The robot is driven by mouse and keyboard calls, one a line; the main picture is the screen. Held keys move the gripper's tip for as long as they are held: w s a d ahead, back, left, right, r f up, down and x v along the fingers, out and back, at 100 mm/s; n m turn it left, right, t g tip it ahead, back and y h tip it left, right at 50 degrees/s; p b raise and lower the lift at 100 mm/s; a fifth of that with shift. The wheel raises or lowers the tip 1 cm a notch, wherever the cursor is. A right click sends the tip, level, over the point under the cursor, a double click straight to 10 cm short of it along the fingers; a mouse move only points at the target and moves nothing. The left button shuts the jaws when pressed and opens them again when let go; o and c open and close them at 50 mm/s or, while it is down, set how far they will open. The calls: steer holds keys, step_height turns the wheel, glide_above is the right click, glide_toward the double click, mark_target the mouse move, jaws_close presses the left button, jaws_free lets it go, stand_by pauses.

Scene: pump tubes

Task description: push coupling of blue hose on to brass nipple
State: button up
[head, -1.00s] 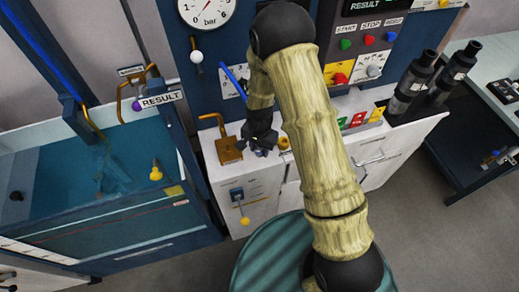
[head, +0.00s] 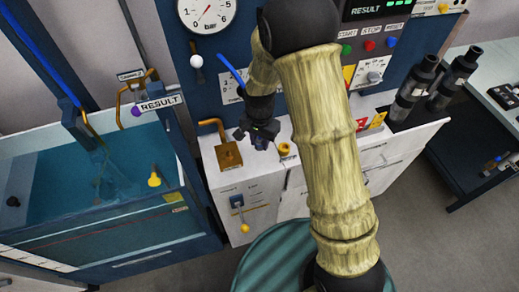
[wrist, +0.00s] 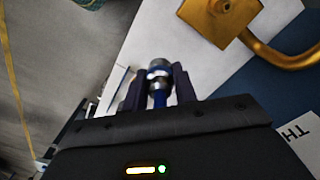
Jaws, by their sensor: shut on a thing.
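My gripper (head: 258,136) hangs above the white cabinet top, to the right of the brass block. In the wrist view my gripper (wrist: 158,88) is shut on the metal coupling (wrist: 158,70), whose end sticks out past the fingertips. The blue hose (wrist: 160,99) shows between the fingers behind it. In the head view the blue hose (head: 230,73) rises behind my gripper. The brass block (head: 228,153) with a bent pipe stands on the cabinet; in the wrist view the block (wrist: 222,14) is apart from the coupling. I cannot tell which brass part is the nipple.
A small brass ring fitting (head: 284,149) sits right of my gripper. A water tank (head: 90,200) stands at left. A panel with a pressure gauge (head: 207,12) rises behind. Dark cylinders (head: 412,85) stand at right.

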steer(key=shift+r, duration=1.2)
steer(key=shift+w+d+r+p, duration=0.1)
steer(key=shift+d+r+p, duration=0.05)
steer(key=shift+d+p, duration=0.15)
steer(key=w+d+n+p, duration=0.1)
steer(key=d+n+p, duration=0.4)
steer(key=d+p, duration=0.8)
steer(key=shift+w+f+n+p, duration=0.35)
steer(key=shift+f+n+p, duration=0.1)
steer(key=shift+p, duration=0.1)
steer(key=shift+d, duration=0.15)
